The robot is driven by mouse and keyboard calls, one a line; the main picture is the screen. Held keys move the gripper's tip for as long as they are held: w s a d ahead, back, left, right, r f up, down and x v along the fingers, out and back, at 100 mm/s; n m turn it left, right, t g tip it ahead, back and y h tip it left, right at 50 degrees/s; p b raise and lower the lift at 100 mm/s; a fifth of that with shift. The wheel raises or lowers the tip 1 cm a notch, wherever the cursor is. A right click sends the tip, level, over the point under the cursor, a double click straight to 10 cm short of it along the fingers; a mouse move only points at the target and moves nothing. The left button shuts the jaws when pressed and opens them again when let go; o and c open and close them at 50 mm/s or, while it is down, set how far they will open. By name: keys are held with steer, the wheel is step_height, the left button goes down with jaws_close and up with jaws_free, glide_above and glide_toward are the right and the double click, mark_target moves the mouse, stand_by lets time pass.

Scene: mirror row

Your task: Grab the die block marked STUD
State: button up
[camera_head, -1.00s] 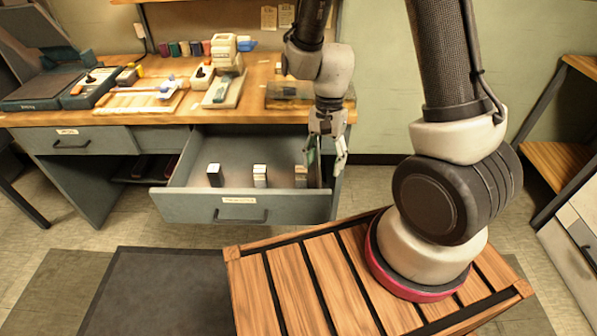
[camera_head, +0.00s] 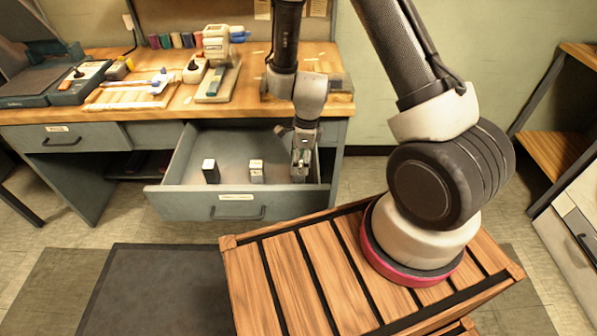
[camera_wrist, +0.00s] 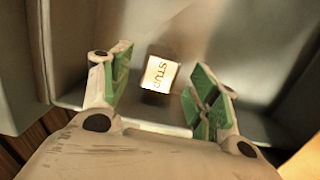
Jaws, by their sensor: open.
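The die block marked STUD (camera_wrist: 160,74) shows in the wrist view, its pale lettered top facing up, standing on the drawer floor. My gripper (camera_wrist: 160,88) is open, with its green-padded fingers on either side of the block and apart from it. In the head view my gripper (camera_head: 301,172) points down into the right part of the open drawer (camera_head: 180,203). It hides most of the STUD block there.
Two other blocks stand in the drawer to the left, a dark one (camera_head: 211,173) and a greyish one (camera_head: 257,173); their markings are unreadable. The drawer's right wall is close to my gripper. The bench top (camera_head: 110,110) above holds several tools.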

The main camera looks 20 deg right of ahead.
step_height(320, 180, down, 2)
steer(key=shift+a+f, duration=0.1)
steer(key=shift+c, duration=0.2)
steer(key=c, duration=1.2)
steer(key=shift+r, duration=0.2)
